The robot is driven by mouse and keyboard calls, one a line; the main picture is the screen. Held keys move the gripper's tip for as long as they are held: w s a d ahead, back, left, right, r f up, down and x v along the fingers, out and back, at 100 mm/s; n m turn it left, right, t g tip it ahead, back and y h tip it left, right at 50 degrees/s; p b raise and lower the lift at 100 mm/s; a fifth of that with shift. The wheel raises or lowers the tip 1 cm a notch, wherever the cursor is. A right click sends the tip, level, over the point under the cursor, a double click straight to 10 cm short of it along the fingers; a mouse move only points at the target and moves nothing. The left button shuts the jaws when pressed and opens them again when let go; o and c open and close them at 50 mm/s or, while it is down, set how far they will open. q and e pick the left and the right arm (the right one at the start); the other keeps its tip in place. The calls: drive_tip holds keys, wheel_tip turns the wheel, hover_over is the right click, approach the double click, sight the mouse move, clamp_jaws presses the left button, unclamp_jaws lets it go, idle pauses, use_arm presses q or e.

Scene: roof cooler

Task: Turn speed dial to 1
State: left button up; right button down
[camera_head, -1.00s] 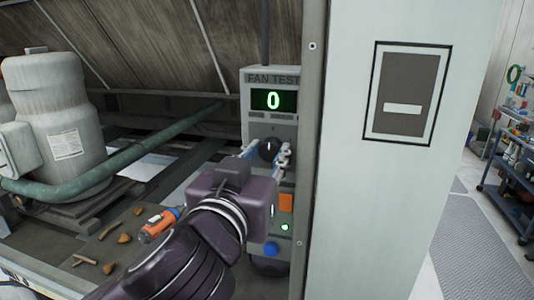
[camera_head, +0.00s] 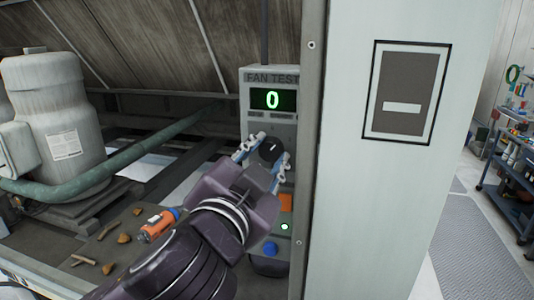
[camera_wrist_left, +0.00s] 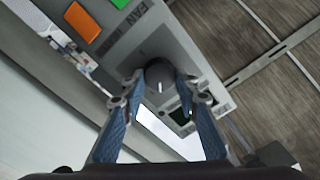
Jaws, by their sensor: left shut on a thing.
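The fan test panel (camera_head: 287,75) is a grey box on the post, with a green digital display (camera_head: 273,99) reading 0. Its dark round speed dial (camera_head: 269,150) sits below the display and bears a light pointer mark. My left gripper (camera_head: 262,157) has its two fingers on either side of the dial, shut on it. In the left wrist view the dial (camera_wrist_left: 159,76) shows between the fingertips of the gripper (camera_wrist_left: 160,88), with its white mark visible. The dial's scale is not readable. My right gripper is not in view.
An orange button (camera_head: 286,202), a lit green lamp (camera_head: 285,226) and a blue knob (camera_head: 271,249) sit lower on the panel. An orange-and-blue tool (camera_head: 158,226) lies on the left ledge. A wide pale post (camera_head: 345,200) stands close at right.

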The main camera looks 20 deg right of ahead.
use_arm(q)
drive_tip(key=m, duration=0.3)
drive_tip(key=shift+m, duration=0.5)
idle(0.4)
drive_tip(key=o, duration=0.9)
drive_tip(key=shift+c, duration=0.2)
drive_tip(key=shift+d, duration=0.1)
